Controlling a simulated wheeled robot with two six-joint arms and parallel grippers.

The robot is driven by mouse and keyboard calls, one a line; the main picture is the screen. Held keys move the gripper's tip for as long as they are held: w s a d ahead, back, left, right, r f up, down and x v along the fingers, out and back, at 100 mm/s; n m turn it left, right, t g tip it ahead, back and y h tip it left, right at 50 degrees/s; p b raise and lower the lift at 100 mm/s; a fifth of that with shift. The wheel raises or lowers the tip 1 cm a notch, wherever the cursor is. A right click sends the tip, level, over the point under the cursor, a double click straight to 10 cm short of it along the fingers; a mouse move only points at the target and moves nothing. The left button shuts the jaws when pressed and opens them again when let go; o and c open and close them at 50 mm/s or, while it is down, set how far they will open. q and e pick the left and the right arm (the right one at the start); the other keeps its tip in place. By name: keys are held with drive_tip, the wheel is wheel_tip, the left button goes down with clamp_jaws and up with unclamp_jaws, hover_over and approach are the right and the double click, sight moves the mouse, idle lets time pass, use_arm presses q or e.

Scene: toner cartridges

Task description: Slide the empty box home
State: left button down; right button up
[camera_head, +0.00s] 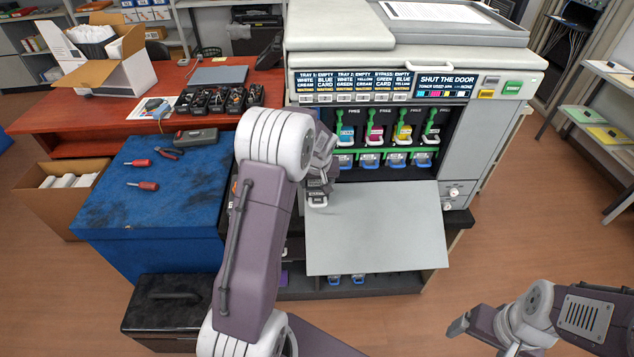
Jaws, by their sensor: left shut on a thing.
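My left gripper (320,178) is at the left end of the printer's open front. It is shut on a small box, of which a dark, labelled end with a pale handle (317,198) shows below the fingers. My arm hides much of this box, and I cannot tell how far it sits in the printer. The printer (465,140) has its grey front door (380,230) folded down. Inside are toner cartridges with coloured labels, such as a magenta one (375,133), under green levers. My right gripper (460,325) is low at the right, away from the printer; its jaws are unclear.
A blue cabinet (150,215) at the left bears screwdrivers and pliers. Behind it, a red-brown desk (60,118) holds several black units and an open carton (120,75). A lower shelf under the door holds blue-handled items (358,279). Floor at the right is free.

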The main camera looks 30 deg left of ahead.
sight(318, 191)
use_arm(q)
drive_tip(key=shift+c, duration=1.2)
unclamp_jaws()
drive_tip(key=shift+s+d+f, duration=0.15)
drive_tip(key=shift+s, duration=0.05)
drive_tip(key=shift+s+d+b, duration=0.35)
drive_tip(key=shift+s+b, duration=0.2)
drive_tip(key=shift+b, duration=0.05)
drive_tip(key=shift+s+d+b, duration=0.3)
drive_tip(key=shift+s+b, duration=0.25)
drive_tip(key=shift+s+d, duration=0.25)
drive_tip(key=shift+s, duration=0.15)
